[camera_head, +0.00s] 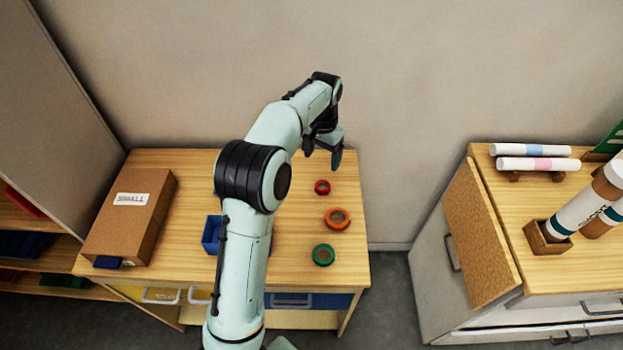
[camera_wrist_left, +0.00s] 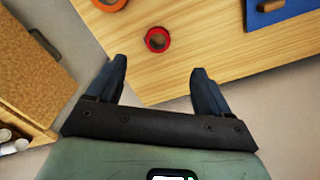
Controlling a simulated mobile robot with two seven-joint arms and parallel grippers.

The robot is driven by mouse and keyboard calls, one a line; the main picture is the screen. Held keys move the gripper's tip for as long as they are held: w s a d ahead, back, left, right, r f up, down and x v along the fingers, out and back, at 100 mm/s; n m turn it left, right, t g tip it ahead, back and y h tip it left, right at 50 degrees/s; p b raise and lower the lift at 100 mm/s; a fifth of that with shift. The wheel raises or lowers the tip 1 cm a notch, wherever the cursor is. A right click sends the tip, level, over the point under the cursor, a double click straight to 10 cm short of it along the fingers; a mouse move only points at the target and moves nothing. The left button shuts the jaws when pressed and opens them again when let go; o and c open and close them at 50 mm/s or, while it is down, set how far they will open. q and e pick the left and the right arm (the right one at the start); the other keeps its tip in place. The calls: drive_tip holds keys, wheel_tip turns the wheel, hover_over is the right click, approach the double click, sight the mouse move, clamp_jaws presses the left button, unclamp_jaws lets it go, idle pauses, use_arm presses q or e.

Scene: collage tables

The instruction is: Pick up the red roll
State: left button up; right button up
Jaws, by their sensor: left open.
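The red roll (camera_head: 322,187) is a small ring lying flat near the right side of the wooden table (camera_head: 190,250), behind the orange roll (camera_head: 337,218) and the green roll (camera_head: 323,255). My left gripper (camera_head: 322,155) is above the table's back right part, past the red roll toward the wall. In the left wrist view the red roll (camera_wrist_left: 157,39) lies ahead of the open, empty fingers (camera_wrist_left: 158,85), between their lines and apart from them. The orange roll (camera_wrist_left: 108,3) is cut by that view's top edge. My right gripper is in neither view.
A brown box labelled SMALL (camera_head: 128,215) stands on the table's left. A blue tray (camera_head: 212,234) is partly hidden behind my left arm. A second table (camera_head: 565,270) at right holds paper rolls (camera_head: 530,150). The wall (camera_head: 400,80) is close behind.

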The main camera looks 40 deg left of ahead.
use_arm(q)
drive_tip(key=b, duration=0.1)
hover_over(322, 186)
drive_tip(key=f, duration=0.7)
drive_tip(key=shift+s+f, duration=0.3)
drive_tip(key=shift+s, duration=0.1)
drive_tip(key=f, duration=0.5)
drive_tip(key=shift+w+d+f, duration=0.1)
drive_tip(key=shift+w+f, duration=0.3)
drive_tip(key=c, duration=1.1)
